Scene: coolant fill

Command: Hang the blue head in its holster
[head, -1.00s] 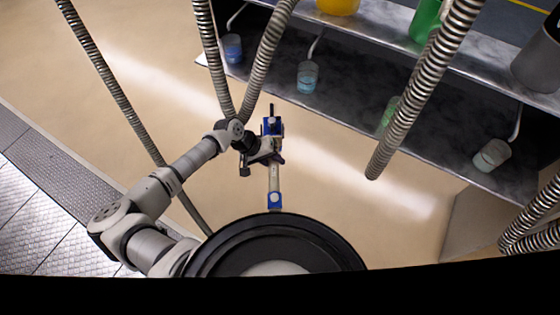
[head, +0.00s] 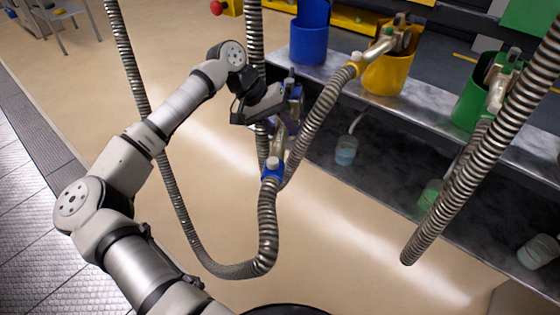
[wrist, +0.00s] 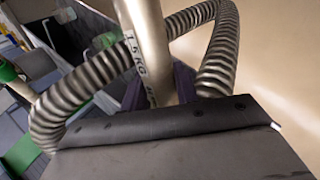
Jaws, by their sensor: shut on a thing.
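The blue head (head: 278,140) is a metal nozzle with a blue block at its top and a blue collar at its lower end, where a ribbed hose joins. My gripper (head: 277,112) is shut on its body and holds it upright in the air, in front of the shelf. In the wrist view the head's metal pipe (wrist: 143,35) rises between the dark fingers of my gripper (wrist: 160,88); its ends are out of that view. The blue holster (head: 309,44) is an upright cup on the shelf, behind and above the head, apart from it.
A yellow holster (head: 388,75) and a green holster (head: 468,105) stand along the metal shelf (head: 345,88), each with a metal head in it. Ribbed hoses (head: 440,215) hang around the arm. Small cups (head: 346,150) stand on the lower shelf. Floor at left is open.

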